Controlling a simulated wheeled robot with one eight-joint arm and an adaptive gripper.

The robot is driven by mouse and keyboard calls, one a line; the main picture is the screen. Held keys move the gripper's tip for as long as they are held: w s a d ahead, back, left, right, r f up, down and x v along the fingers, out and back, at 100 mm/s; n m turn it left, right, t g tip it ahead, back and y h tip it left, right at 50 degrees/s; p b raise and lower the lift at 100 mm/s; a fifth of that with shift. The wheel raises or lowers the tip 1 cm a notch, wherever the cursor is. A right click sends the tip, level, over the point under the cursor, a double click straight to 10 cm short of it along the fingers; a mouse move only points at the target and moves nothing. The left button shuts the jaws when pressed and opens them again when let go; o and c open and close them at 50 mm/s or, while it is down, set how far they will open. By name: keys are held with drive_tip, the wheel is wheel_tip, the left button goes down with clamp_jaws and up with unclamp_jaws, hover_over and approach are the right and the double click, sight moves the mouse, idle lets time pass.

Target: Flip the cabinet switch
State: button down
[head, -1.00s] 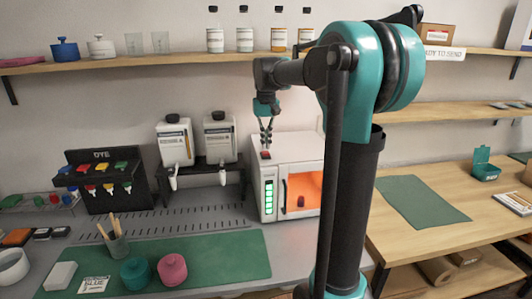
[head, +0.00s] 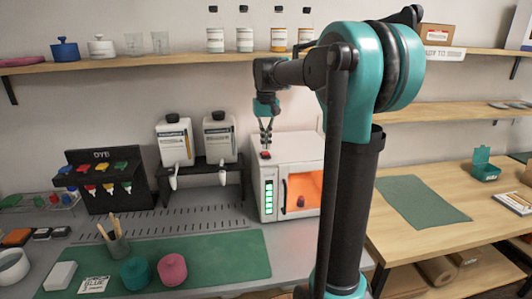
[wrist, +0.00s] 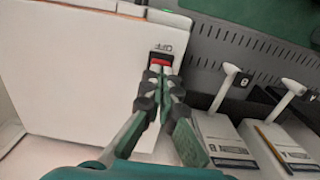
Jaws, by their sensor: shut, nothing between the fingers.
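The cabinet (head: 293,148) is a white box with an orange window in its front and a lit green strip on its front left edge. Its red switch (head: 265,155) sits on the top near the left front corner. The switch also shows in the wrist view (wrist: 160,59), set in a dark frame beside small lettering. My gripper (head: 266,147) points down over the switch, shut and empty. In the wrist view the fingertips (wrist: 161,70) are right at the switch's edge and cover part of it. I cannot tell whether they touch it.
Two white jugs (head: 220,138) stand on a dark rack left of the cabinet. A dye rack (head: 103,180) is farther left. A green mat (head: 215,262) with jars lies in front. The shelf (head: 140,60) with bottles runs behind my arm.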

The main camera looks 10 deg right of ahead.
sight(266, 153)
drive_tip(key=shift+f, duration=1.1)
idle(0.5)
drive_tip(key=shift+r, duration=3.55)
